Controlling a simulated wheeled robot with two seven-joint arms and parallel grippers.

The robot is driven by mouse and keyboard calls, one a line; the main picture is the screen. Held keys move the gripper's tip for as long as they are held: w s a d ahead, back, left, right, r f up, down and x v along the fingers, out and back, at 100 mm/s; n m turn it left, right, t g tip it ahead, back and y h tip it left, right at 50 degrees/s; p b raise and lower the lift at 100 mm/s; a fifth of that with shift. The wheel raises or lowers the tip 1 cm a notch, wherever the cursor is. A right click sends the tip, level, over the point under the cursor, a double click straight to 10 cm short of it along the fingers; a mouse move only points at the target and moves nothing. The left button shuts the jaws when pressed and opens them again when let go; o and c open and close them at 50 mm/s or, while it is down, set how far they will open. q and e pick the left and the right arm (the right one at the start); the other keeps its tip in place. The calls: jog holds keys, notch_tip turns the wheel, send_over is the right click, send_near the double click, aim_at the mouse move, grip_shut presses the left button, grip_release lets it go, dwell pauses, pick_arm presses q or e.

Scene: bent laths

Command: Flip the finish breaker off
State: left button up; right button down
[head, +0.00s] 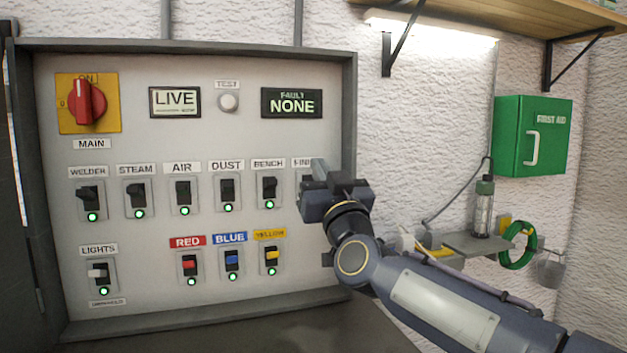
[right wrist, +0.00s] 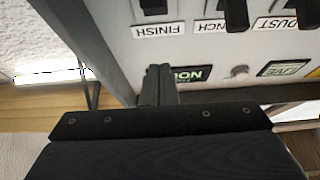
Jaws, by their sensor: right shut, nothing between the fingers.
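The finish breaker shows at the top edge of the right wrist view as a black lever (right wrist: 153,7) above its upside-down FINISH label (right wrist: 160,28). In the head view the label (head: 302,162) is partly covered and the breaker itself is mostly hidden behind my right gripper (head: 319,168). Its lamp and on or off position cannot be made out. My right gripper is shut and empty, in front of the panel's right edge. In the right wrist view its closed fingers (right wrist: 159,72) point toward the panel, near the FINISH label; contact cannot be told. My left gripper is not in view.
The grey panel (head: 200,328) holds the bench breaker (head: 269,187) beside finish, several other breakers with green lamps, and the red MAIN switch (head: 87,102). Displays read LIVE (head: 175,102) and NONE (head: 292,103). A raised frame edges the panel. A first aid box (head: 515,140) hangs right.

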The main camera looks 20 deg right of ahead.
jog(key=s+f+b, duration=0.2)
jog(key=s+f, duration=0.5)
jog(key=shift+s+d+f, duration=0.1)
jog(key=shift+d, duration=0.05)
dwell(0.3)
